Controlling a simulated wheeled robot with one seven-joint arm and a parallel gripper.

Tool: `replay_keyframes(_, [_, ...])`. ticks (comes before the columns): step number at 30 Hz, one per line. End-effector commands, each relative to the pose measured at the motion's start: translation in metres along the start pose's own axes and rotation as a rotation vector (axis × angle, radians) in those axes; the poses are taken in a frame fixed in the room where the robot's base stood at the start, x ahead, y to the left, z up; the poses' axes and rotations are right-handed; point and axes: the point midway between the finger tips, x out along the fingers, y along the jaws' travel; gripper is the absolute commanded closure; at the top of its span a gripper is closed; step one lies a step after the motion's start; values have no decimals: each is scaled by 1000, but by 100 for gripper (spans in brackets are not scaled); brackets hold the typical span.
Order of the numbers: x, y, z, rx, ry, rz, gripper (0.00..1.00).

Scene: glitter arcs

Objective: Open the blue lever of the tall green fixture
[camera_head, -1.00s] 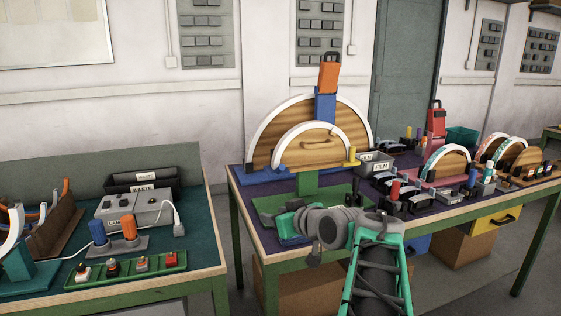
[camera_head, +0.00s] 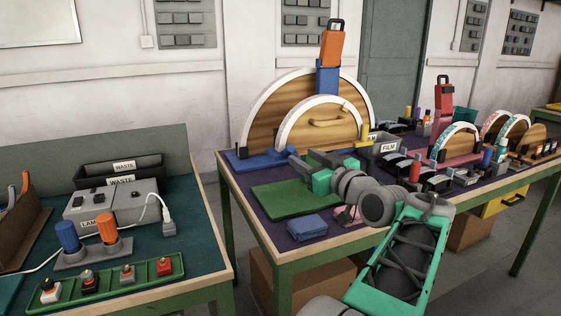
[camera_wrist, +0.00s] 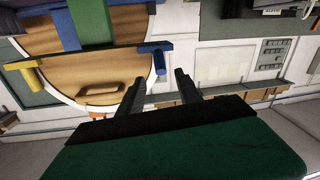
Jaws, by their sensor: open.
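The tall fixture is a half-round wooden board (camera_head: 260,115) with white arches at the back of the right table. A green upright (camera_wrist: 92,22) crosses it in the wrist view, where it looks upside down; in the head view my gripper mostly hides that upright. A blue bar with a short blue peg (camera_wrist: 158,62), seemingly the blue lever, lies at the board's right edge in the wrist view. My gripper (camera_head: 302,157) is open and empty in front of the board. In the wrist view its fingertips (camera_wrist: 159,76) appear just below the peg, apparently apart from it; distance is unclear.
A yellow peg (camera_head: 363,142) sits at the board's other side. A blue post (camera_head: 327,77) with an orange top rises behind. A green mat (camera_head: 285,200) and folded blue cloth (camera_head: 307,226) lie in front. Grey bins (camera_head: 387,148) and smaller arched fixtures stand right.

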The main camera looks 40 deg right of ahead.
Motion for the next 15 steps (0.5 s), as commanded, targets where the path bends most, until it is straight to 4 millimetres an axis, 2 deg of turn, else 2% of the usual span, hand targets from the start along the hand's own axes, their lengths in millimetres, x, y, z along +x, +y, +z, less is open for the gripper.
replay_keyframes(1, [0,-1,7,-1,0,0,59])
replay_keyframes(5, [11,-2,6,-1,0,-4,59])
replay_keyframes(12, [57,-3,6,0,0,-5,59])
replay_keyframes(15, [71,-2,5,-1,-1,-3,59])
